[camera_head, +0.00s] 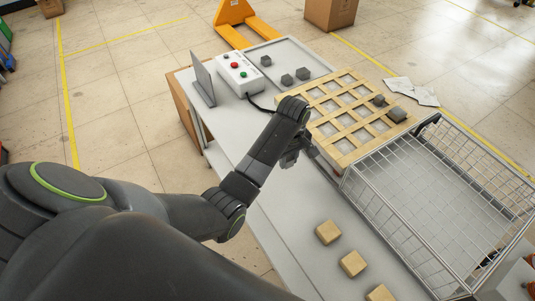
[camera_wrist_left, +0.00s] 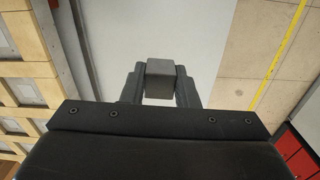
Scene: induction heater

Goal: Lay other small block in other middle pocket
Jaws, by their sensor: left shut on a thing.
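My left gripper (camera_wrist_left: 160,88) is shut on a small grey block (camera_wrist_left: 160,79), seen between its fingers in the left wrist view. In the head view the left gripper (camera_head: 297,153) is above the table, just left of the wooden pocket frame (camera_head: 338,143), and its own arm hides most of the block. The frame is a pale wooden grid of square pockets; its edge also shows at the left of the left wrist view (camera_wrist_left: 32,70). Two grey blocks (camera_head: 379,100) (camera_head: 397,114) are at the frame's right side. My right gripper is not in view.
Several grey blocks (camera_head: 302,73) lie on a grey tray (camera_head: 322,69) at the back. A control box (camera_head: 238,74) with buttons stands beside it. A wire basket (camera_head: 440,200) stands at the right. Several wooden blocks (camera_head: 328,232) lie at the table's front.

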